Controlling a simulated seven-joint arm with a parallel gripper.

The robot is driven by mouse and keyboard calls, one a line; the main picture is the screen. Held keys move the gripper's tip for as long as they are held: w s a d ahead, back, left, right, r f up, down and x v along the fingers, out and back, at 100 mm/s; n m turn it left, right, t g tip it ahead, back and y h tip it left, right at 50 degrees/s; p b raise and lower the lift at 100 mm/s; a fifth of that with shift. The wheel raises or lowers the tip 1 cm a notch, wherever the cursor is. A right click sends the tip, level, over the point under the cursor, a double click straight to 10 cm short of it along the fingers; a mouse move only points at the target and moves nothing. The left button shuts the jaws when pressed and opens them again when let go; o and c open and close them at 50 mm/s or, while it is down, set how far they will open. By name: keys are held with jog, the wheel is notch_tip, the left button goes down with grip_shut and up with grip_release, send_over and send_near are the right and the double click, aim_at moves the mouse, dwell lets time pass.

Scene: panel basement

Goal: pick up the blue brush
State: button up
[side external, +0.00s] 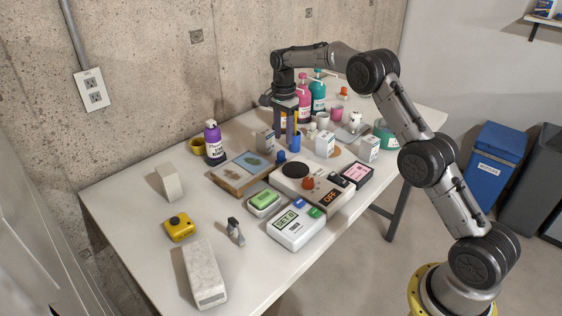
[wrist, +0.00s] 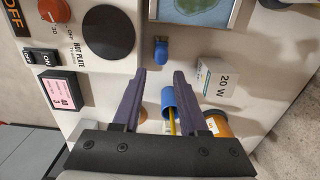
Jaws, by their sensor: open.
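My gripper (side external: 284,139) points down over the back middle of the table, with its two dark purple fingers apart and nothing between the tips. In the wrist view the open gripper (wrist: 160,72) shows a small blue piece (wrist: 160,50) beyond its tips, beside the hot plate. That blue piece (side external: 281,156) is just below the fingers in the side view. A blue cup (wrist: 168,100) with a yellow stick stands near the right finger; it also shows in the side view (side external: 295,141). I cannot tell for certain which blue thing is the brush.
The hot plate (side external: 285,181) and a framed picture (side external: 237,174) lie in front of the gripper. White boxes (side external: 325,144) stand close by on both sides. Pink (side external: 303,105) and teal (side external: 318,97) bottles stand behind. The table's left front (side external: 135,215) has free room.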

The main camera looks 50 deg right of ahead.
aim_at(281, 151)
jog(key=shift+a+f, duration=0.25)
jog(key=shift+f, duration=1.5)
jog(key=shift+a+f, duration=0.2)
jog(key=shift+f, duration=1.55)
grip_shut()
